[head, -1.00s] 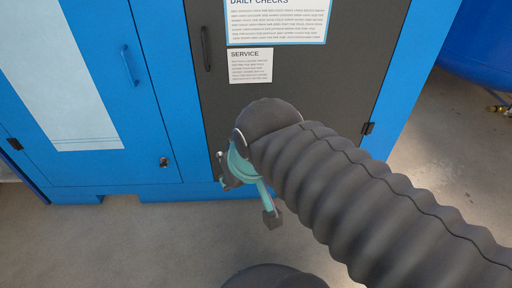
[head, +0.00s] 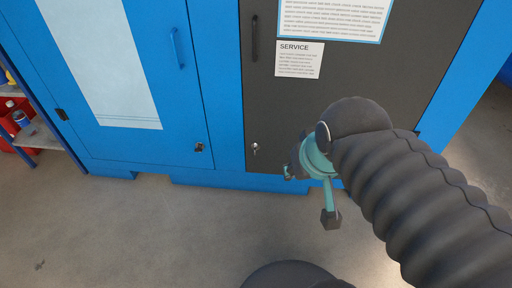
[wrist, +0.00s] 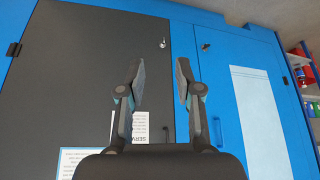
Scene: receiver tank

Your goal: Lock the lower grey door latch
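The grey door (head: 360,90) is closed in the blue cabinet front. Its lower latch (head: 255,148), a small silver piece, sits near the door's bottom left corner in the head view. The same latch shows in the wrist view (wrist: 163,43), where the scene appears upside down, beyond the gap between my fingers. Its exact turn is too small to tell. My gripper (wrist: 160,72) is open and empty, with both fingers spread. In the head view it is to the right of the latch and apart from it, and the arm partly hides the fingers.
A similar dark latch (head: 199,147) sits on the blue door (head: 180,100) to the left. The grey door's handle (head: 254,38) and a service sheet (head: 299,59) are higher up. A shelf with red items (head: 12,118) stands at far left. The floor in front is clear.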

